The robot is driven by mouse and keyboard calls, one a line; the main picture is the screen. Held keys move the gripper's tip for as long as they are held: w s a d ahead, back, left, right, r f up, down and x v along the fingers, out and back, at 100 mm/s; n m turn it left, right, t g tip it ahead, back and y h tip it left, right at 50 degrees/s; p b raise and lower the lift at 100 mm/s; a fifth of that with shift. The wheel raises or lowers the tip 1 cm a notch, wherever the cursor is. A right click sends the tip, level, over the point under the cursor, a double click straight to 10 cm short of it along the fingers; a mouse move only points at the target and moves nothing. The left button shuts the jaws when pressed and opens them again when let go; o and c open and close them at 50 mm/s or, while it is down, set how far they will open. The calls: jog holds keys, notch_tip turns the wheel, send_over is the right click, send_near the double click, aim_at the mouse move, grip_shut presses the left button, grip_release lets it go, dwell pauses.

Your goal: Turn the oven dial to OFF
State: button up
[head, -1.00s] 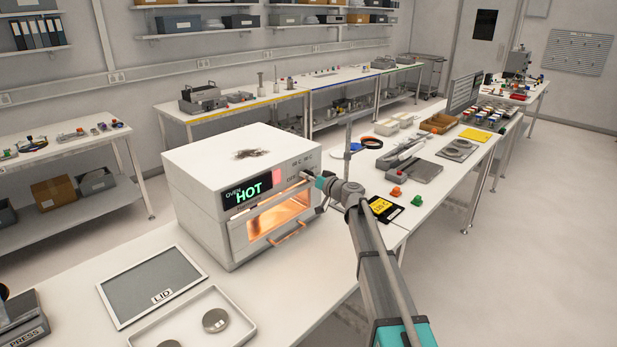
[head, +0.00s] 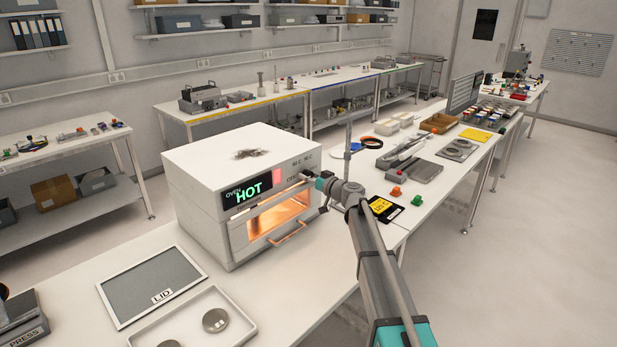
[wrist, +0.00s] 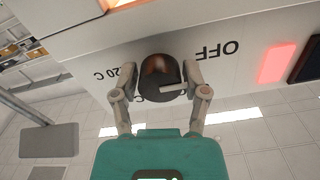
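The oven (head: 200,220) stands on the near bench in the head view, its display (head: 248,192) reading HOT and its window glowing orange. In the wrist view the dark round oven dial (wrist: 158,72) sits on the light front panel, with a pale pointer bar directed to the right. The OFF label (wrist: 218,50) is upside down, above and right of the dial; a 20 C label is at left. My gripper (wrist: 160,68) has one finger on each side of the dial, and they appear to touch it. In the head view my gripper (head: 312,178) is at the oven's right front, largely hiding the dial.
A red lit patch (wrist: 277,62) is on the panel beside OFF. The oven door handle (head: 288,233) juts out below my gripper. A lid (head: 152,285) and a white tray (head: 245,320) lie in front of the oven.

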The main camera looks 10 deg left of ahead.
jog(key=shift+o, duration=1)
jog(key=shift+d, duration=0.15)
jog(key=v, duration=1.1)
jog(key=shift+s+d, duration=0.25)
jog(key=shift+s, duration=0.1)
jog(key=shift+s, duration=0.1)
